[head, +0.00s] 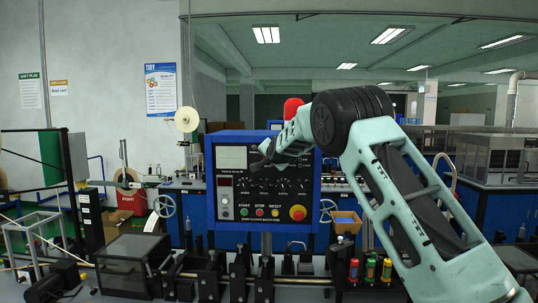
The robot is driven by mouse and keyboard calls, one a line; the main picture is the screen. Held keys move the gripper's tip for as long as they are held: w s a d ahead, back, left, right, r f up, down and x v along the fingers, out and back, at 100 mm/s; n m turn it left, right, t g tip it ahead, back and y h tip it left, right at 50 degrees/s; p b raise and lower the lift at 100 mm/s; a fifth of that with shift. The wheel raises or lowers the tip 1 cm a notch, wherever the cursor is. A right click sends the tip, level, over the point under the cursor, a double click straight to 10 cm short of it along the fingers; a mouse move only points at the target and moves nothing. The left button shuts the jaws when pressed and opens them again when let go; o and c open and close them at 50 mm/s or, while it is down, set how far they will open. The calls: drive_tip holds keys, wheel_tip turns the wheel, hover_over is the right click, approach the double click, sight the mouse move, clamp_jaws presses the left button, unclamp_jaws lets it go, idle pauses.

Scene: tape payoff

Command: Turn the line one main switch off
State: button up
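A blue control panel (232,224) stands upright in the middle of the head view. It has a grey screen, a row of dark knobs, and several small buttons labelled START, STOP and RESET. A round red knob on yellow (298,212) sits at its lower right. A column of small controls (225,197) is at its left. I cannot tell from the labels which control is the line one main switch. My gripper (262,158) is in front of the panel's upper middle and hides part of it. Whether it touches the panel or is open is unclear.
Black machine rollers and posts (205,274) stand below the panel. Small red, yellow and green bottles (370,268) stand at lower right. A red rounded thing (292,108) shows above the panel beside my arm. A white reel (187,119) hangs at left.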

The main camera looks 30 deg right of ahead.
drive_tip(key=shift+a+f, duration=0.1)
idle(0.4)
drive_tip(key=o, duration=1)
drive_tip(key=shift+b+v, duration=2.4)
drive_tip(key=shift+v, duration=6.3)
